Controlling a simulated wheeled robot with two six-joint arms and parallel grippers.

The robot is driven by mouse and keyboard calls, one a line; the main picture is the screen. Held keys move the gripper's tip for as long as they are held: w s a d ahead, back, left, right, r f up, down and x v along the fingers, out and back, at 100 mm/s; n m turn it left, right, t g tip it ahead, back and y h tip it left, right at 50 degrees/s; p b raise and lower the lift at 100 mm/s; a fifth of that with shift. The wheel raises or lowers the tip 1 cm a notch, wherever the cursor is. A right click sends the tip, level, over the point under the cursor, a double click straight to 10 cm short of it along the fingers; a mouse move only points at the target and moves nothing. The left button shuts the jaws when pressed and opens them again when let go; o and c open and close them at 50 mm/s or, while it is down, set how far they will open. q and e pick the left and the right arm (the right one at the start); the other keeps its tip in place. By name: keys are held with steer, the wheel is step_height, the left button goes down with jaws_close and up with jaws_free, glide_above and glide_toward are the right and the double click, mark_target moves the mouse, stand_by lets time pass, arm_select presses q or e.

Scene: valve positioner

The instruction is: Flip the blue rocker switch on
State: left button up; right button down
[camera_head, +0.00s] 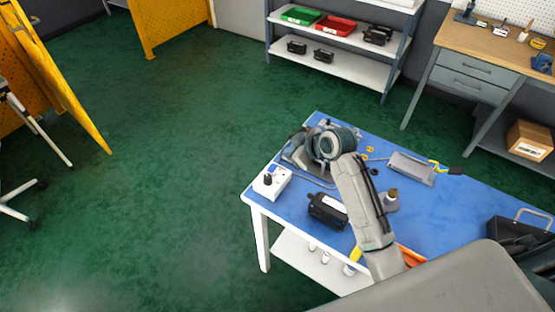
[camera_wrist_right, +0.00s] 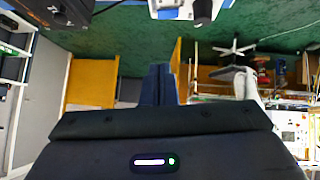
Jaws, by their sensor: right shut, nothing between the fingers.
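A small white box (camera_head: 273,186) with a black knob and a small blue patch on top stands at the blue table's near left corner. I cannot tell whether the blue patch is the rocker switch or a display. Part of the white box also shows at the top edge of the right wrist view (camera_wrist_right: 168,9). My right gripper (camera_head: 289,154) is above the table, behind and right of the white box, partly hidden by its own wrist. In the right wrist view its dark fingers (camera_wrist_right: 158,84) are together and empty. My left gripper is out of view.
The blue table (camera_head: 425,205) also carries a black box (camera_head: 327,211), a grey tray (camera_head: 412,168), a brass-topped fitting (camera_head: 391,199) and a black case (camera_head: 515,232). A shelf (camera_head: 340,65) and workbench (camera_head: 490,50) stand behind.

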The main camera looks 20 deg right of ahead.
steer(key=p, duration=0.3)
glide_above(277, 169)
steer(key=f, duration=0.5)
steer(key=shift+a+f, duration=0.2)
steer(key=f, duration=0.2)
steer(key=shift+d+f, duration=0.25)
steer(key=shift+f, duration=0.05)
steer(key=shift+d+f+p, duration=0.1)
steer(key=shift+f+p, duration=0.3)
steer(key=shift+f, duration=0.25)
